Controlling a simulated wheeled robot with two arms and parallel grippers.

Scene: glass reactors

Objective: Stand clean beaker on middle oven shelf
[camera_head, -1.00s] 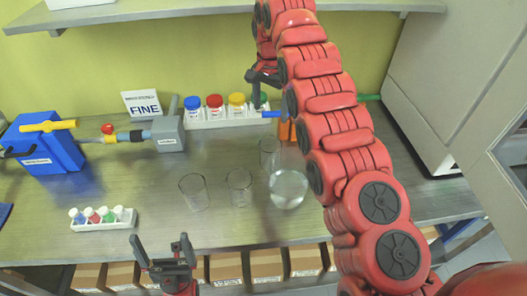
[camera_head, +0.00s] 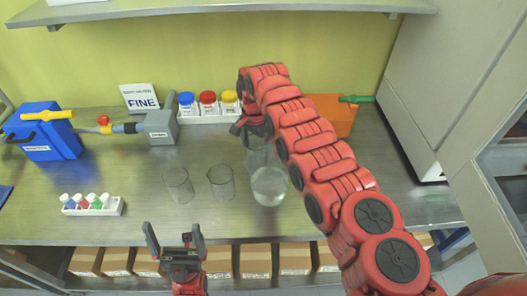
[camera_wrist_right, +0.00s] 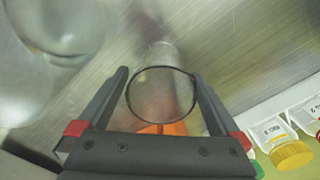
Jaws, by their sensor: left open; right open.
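Several clear glass beakers stand on the bench. Two empty ones, a left beaker (camera_head: 178,186) and a middle beaker (camera_head: 221,182), are in the open. A larger glass vessel (camera_head: 269,187) holds clear liquid. Another beaker (camera_head: 258,154) stands behind it, just below my right gripper (camera_head: 250,132). In the right wrist view my right gripper (camera_wrist_right: 160,78) is open, with the round rim of a glass beaker (camera_wrist_right: 161,70) between its fingers; I cannot tell whether they touch it. My left gripper (camera_head: 174,236) is open and empty by the bench's front edge.
A rack of colour-capped jars (camera_head: 208,115) stands behind the right gripper, with an orange container (camera_head: 330,112) to its right. A small vial rack (camera_head: 93,206) and blue device (camera_head: 40,130) are left. A large grey cabinet (camera_head: 440,80) stands right. A shelf (camera_head: 220,10) hangs above.

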